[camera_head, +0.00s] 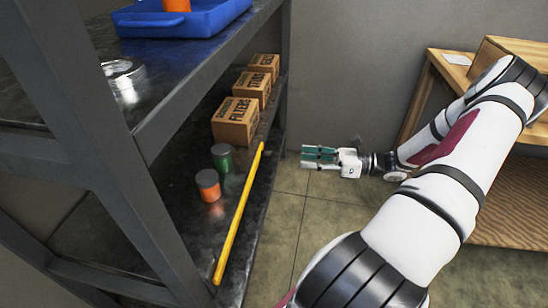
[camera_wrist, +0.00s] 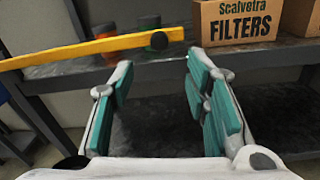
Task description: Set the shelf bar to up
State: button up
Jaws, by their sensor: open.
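The shelf bar is a long yellow bar (camera_head: 240,212) running along the open front of the lower shelf. In the wrist view the yellow bar (camera_wrist: 85,47) passes in front of the cans, and its right end shows just above the shelf edge. My gripper (camera_head: 308,155) is open and empty, to the right of the bar's far end and apart from it. In the wrist view my open gripper (camera_wrist: 158,75) points at the shelf front, with the bar's right end beyond the fingers. The bar's left end is outside the wrist view.
An orange can (camera_head: 209,188), a green can (camera_head: 222,160) and several cardboard boxes (camera_head: 235,122) stand on the lower shelf behind the bar. A blue tray (camera_head: 180,22) sits on the upper shelf. A dark post (camera_head: 284,75) rises near the bar's far end. The floor before the shelf is clear.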

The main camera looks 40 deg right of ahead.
jog(key=b+x, duration=0.1)
jog(key=x, duration=0.9)
jog(key=shift+w+a+b, duration=0.2)
jog(key=shift+a+b, duration=0.05)
jog(key=shift+b, duration=0.15)
jog(key=shift+c, duration=0.6)
grip_shut()
